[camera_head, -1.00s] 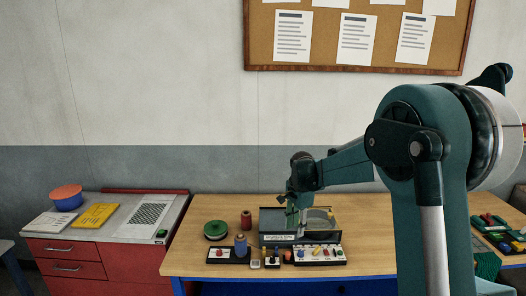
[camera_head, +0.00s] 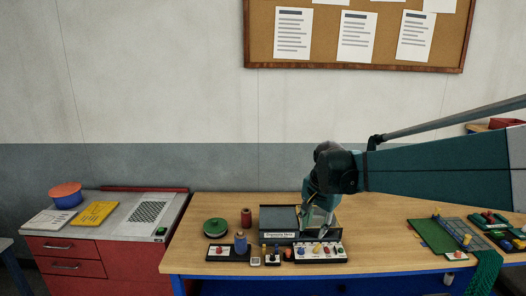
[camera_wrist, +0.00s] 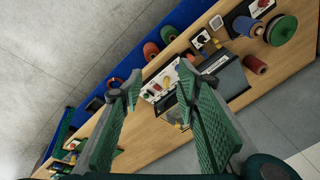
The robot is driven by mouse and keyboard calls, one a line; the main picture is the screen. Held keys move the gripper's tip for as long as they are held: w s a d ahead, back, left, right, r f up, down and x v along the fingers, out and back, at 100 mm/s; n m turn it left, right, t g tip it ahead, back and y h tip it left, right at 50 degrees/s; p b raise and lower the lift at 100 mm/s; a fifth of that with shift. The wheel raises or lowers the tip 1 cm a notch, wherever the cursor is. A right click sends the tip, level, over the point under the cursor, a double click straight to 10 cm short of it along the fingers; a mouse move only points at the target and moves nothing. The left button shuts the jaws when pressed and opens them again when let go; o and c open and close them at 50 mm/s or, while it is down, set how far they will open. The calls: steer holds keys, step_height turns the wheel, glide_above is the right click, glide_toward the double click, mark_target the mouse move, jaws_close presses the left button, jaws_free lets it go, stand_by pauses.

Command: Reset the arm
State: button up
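My gripper (camera_head: 318,217) hangs in front of the right part of a dark box (camera_head: 274,219) on the wooden table, with my arm reaching in from the right. In the wrist view my gripper (camera_wrist: 158,82) is open, its two green-padded fingers spread wide with nothing between them. Beyond the fingertips in that view lie the dark box (camera_wrist: 230,78) and a white panel of small coloured parts (camera_wrist: 158,84). My gripper hides part of the box in the head view.
On the wooden table (camera_head: 380,240) stand a green spool (camera_head: 215,228), a red spool (camera_head: 246,217), a blue spool (camera_head: 240,243) and a tray of small parts (camera_head: 320,252). Green netting (camera_head: 488,265) hangs off the right front edge. A red drawer cabinet (camera_head: 75,265) stands at left.

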steer(key=s+d+r+n+t+b, duration=0.1)
steer(key=s+n, duration=0.1)
steer(key=s, duration=0.7)
steer(key=s+d+r+n+t+b, duration=0.1)
steer(key=s+d+n, duration=0.1)
steer(key=s, duration=0.6)
steer(key=s+f+n+t, duration=0.1)
steer(key=s+f+n, duration=0.1)
steer(key=s, duration=0.5)
steer(key=s+d+f+n+t+b, duration=0.1)
steer(key=s+f+n, duration=0.1)
steer(key=s+f, duration=0.3)
steer(key=shift+s+d+n, duration=0.25)
steer(key=shift+s+n, duration=0.05)
steer(key=shift+s, duration=1.25)
steer(key=shift+c, duration=0.3)
stand_by(0.4)
